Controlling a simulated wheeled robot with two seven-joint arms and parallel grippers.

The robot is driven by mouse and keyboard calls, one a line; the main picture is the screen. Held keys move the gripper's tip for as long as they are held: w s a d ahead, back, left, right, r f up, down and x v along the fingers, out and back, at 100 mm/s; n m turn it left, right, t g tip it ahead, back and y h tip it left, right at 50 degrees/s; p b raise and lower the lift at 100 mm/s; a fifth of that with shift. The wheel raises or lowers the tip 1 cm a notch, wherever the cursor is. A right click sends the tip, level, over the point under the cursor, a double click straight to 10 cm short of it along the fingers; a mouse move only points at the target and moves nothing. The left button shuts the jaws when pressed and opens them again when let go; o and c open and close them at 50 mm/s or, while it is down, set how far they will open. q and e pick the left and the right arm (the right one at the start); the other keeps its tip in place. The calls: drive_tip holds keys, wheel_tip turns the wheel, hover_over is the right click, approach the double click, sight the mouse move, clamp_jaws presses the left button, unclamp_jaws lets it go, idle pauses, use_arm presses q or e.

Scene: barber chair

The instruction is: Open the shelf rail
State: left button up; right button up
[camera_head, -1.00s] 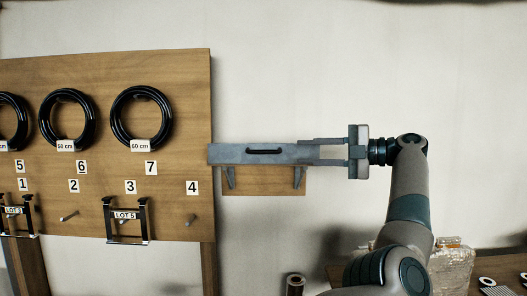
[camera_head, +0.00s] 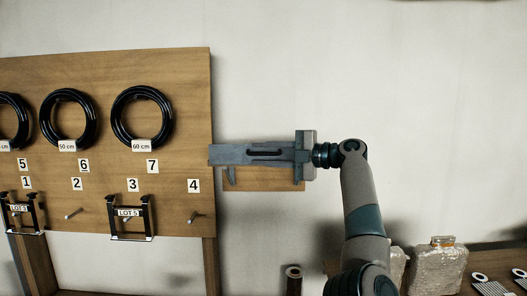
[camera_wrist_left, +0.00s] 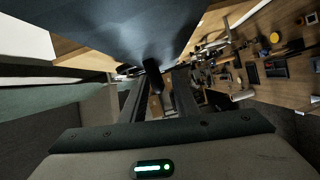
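The shelf rail (camera_head: 228,155) is a grey metal bar mounted on the wall, right of the wooden pegboard. It has a black handle (camera_head: 265,152) on its front. My left gripper (camera_head: 252,153) reaches it from the right, with one finger above the handle and one below. The fingers look apart, with the handle between them. In the left wrist view the dark handle (camera_wrist_left: 152,75) shows between the two fingers, under the large grey rail face (camera_wrist_left: 130,25). Contact with the handle cannot be made out. My right gripper is not in view.
A wooden board (camera_head: 262,179) sits behind and below the rail. The pegboard (camera_head: 190,100) at left carries black coils (camera_head: 141,92), number labels and wire racks (camera_head: 130,222). Wrapped packages (camera_head: 437,268) and a dark roll (camera_head: 293,280) stand at lower right. The upper right wall is bare.

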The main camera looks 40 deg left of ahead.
use_arm(q)
drive_tip(key=shift+c, duration=0.7)
clamp_jaws()
drive_tip(key=shift+f, duration=0.1)
